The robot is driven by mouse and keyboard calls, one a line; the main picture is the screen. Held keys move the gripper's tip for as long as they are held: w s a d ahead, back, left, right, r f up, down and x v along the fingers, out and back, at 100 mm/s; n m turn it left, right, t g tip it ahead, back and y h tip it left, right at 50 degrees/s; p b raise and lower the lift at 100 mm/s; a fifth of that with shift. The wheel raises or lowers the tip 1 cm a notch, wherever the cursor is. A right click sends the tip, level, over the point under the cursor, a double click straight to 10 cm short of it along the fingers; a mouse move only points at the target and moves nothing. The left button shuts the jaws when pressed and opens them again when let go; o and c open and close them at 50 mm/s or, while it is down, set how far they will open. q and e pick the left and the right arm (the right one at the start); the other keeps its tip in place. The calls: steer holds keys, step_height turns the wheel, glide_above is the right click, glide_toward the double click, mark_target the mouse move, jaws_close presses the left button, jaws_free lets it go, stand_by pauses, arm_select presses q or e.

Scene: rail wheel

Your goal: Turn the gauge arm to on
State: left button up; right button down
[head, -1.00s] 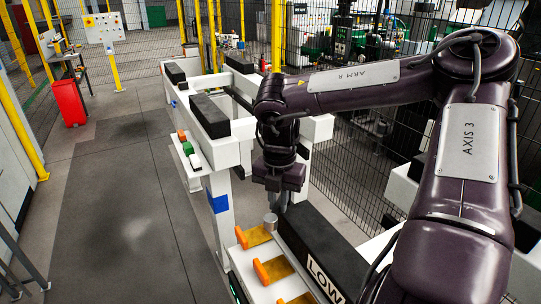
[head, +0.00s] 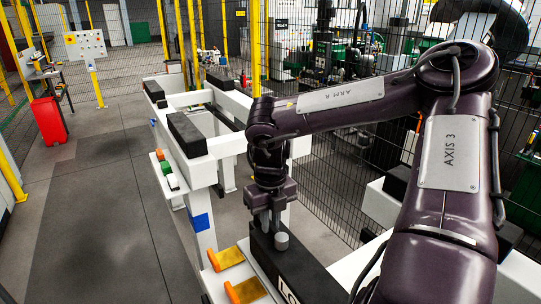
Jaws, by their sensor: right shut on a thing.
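My right gripper (head: 267,222) points down over the long black block (head: 292,270), with its fingers close together. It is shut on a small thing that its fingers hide. A short grey cylinder (head: 282,241) stands upright on the block, just right of the fingertips. I cannot make out the gauge arm as a separate shape. Lettering on the block's side is cut off by the frame's lower edge. My left gripper is not in view.
Yellow plates with orange ends (head: 228,257) lie on the white frame left of the block. Orange, green and white pieces (head: 166,168) sit on a side ledge. A mesh fence (head: 335,190) stands behind. Open floor (head: 90,225) lies at left.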

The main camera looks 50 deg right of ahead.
mark_target(271, 223)
steer(key=shift+d+r+n, duration=0.1)
steer(key=shift+d+n, duration=0.1)
steer(key=shift+n, duration=0.2)
steer(key=c, duration=1.4)
jaws_free()
steer(key=shift+d, duration=0.1)
steer(key=shift+r, duration=0.35)
step_height(271, 223, up, 7)
steer(key=shift+b, duration=1)
